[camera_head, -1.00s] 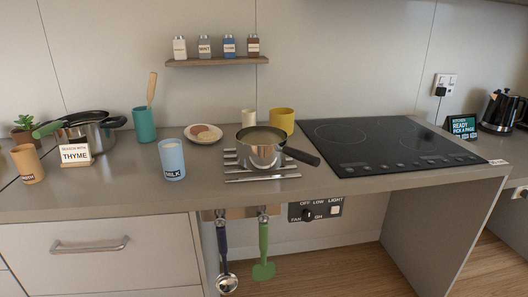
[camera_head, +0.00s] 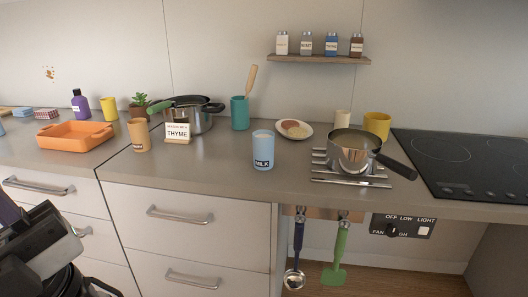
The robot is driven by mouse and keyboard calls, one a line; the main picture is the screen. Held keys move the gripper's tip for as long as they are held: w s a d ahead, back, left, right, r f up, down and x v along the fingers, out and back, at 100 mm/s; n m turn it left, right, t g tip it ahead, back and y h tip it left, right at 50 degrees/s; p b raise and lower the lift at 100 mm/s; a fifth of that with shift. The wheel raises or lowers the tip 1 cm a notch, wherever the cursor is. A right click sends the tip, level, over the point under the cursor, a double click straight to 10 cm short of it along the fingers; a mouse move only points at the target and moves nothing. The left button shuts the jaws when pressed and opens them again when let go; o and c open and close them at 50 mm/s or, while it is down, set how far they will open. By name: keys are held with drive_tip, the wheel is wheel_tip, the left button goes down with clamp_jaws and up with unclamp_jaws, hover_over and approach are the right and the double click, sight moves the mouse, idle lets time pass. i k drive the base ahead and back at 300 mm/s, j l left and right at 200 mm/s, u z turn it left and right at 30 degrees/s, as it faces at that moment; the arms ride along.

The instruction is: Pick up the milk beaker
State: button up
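The milk beaker (camera_head: 263,152) is a light blue cup with a dark MILK label and pale contents. It stands upright on the grey counter, near the front edge, at the middle of the head view. Dark parts of my own arm show at the lower left, in front of the drawers and well away from the beaker. I cannot make out the gripper's fingertips.
A saucepan (camera_head: 352,154) on a metal rack stands right of the beaker, its handle pointing right. A plate (camera_head: 294,129) and teal holder (camera_head: 240,113) are behind. The THYME card (camera_head: 178,133), pot (camera_head: 190,118) and tan cup (camera_head: 139,135) stand left. An orange tray (camera_head: 76,136) is farther left.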

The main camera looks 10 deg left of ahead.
sight(263, 140)
drive_tip(key=i+j+u, duration=0.55)
drive_tip(key=i, duration=0.25)
